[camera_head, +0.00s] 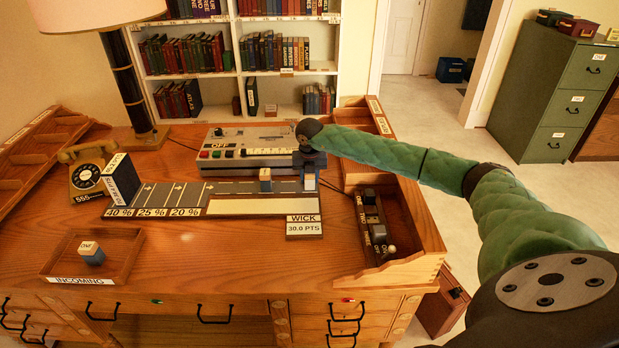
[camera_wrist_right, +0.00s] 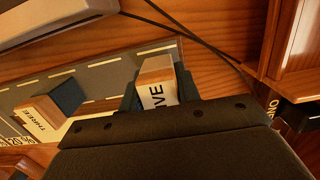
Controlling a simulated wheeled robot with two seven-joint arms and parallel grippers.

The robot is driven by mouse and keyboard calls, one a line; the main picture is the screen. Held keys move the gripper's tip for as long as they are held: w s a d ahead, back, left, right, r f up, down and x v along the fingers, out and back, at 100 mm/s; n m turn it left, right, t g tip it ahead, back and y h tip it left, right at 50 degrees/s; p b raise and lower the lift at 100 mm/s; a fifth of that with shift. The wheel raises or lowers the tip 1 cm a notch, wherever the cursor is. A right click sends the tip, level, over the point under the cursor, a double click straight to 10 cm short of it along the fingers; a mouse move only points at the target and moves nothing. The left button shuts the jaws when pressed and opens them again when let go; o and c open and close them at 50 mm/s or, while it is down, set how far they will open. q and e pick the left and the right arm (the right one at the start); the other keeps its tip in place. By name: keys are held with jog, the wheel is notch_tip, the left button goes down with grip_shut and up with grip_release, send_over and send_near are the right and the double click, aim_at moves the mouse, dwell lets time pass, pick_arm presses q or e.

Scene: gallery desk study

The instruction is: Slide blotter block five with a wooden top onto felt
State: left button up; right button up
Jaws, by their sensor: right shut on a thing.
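Block five (camera_wrist_right: 155,85) has a wooden top, a white label reading "IVE" in the visible part, and a dark blue-grey lower body. In the head view it (camera_head: 310,182) stands at the right end of the grey strip with arrows (camera_head: 232,188). My right gripper (camera_head: 310,160) is over it and shut on it; the jaws partly hide its sides in the wrist view. I cannot tell for certain which surface is the felt. Block three (camera_head: 265,180), also wooden-topped, stands on the grey strip to the left; its label shows in the wrist view (camera_wrist_right: 40,118). My left gripper is not in view.
A control box with buttons (camera_head: 245,145) stands behind the strip. A WICK sign (camera_head: 304,226) and a pale panel (camera_head: 255,206) are in front. Block one (camera_head: 90,252) sits in the incoming tray (camera_head: 125,262). A switch box (camera_head: 375,225) is at right. The front middle desk is clear.

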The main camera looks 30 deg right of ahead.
jog(key=o, duration=1.1)
